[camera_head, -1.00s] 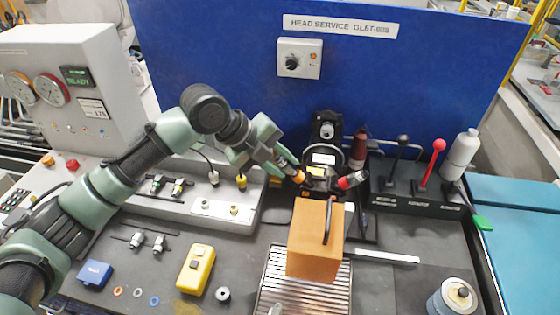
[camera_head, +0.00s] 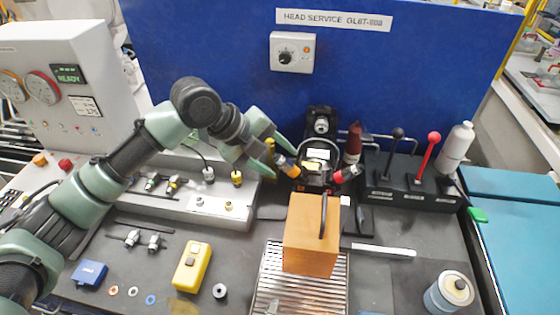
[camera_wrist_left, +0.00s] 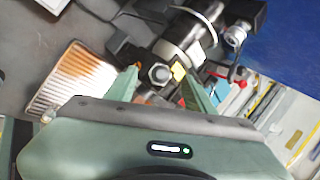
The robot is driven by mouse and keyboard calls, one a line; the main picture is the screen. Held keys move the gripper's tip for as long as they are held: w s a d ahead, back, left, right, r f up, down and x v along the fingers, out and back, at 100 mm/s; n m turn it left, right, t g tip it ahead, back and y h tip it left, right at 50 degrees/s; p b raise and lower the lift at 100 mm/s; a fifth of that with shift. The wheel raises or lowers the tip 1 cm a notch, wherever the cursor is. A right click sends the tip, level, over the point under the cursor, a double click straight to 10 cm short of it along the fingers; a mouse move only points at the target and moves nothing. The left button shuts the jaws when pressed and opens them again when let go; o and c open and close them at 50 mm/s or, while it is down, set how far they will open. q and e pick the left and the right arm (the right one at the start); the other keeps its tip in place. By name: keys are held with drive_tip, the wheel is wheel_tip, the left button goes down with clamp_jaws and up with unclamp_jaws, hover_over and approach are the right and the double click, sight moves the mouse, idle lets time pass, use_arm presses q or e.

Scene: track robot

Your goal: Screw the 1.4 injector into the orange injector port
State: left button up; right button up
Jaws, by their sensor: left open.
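My left gripper (camera_head: 279,164) is open beside the left side of the dark head assembly (camera_head: 318,177). An orange-banded part (camera_head: 289,170), which seems to be the orange port, points out to the left of the head, towards my open fingers. In the left wrist view a grey hex-ended round part (camera_wrist_left: 160,74), perhaps the injector's end, shows between my open fingers (camera_wrist_left: 162,90), with a small yellow piece (camera_wrist_left: 179,72) beside it. I cannot read a 1.4 marking. My right gripper is not in view.
An orange block (camera_head: 303,236) stands before the head on a slatted metal tray (camera_head: 262,290). A red-ended part (camera_head: 346,174) sticks out right of the head. Loose metal fittings (camera_head: 153,242), a yellow box (camera_head: 191,268) and a grey rack (camera_head: 215,203) are at left. Levers (camera_head: 432,150) stand at right.

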use_arm(q)
drive_tip(key=b+v, duration=0.1)
drive_tip(key=v, duration=0.5)
drive_tip(key=shift+b, duration=0.35)
drive_tip(key=shift+a+r, duration=0.15)
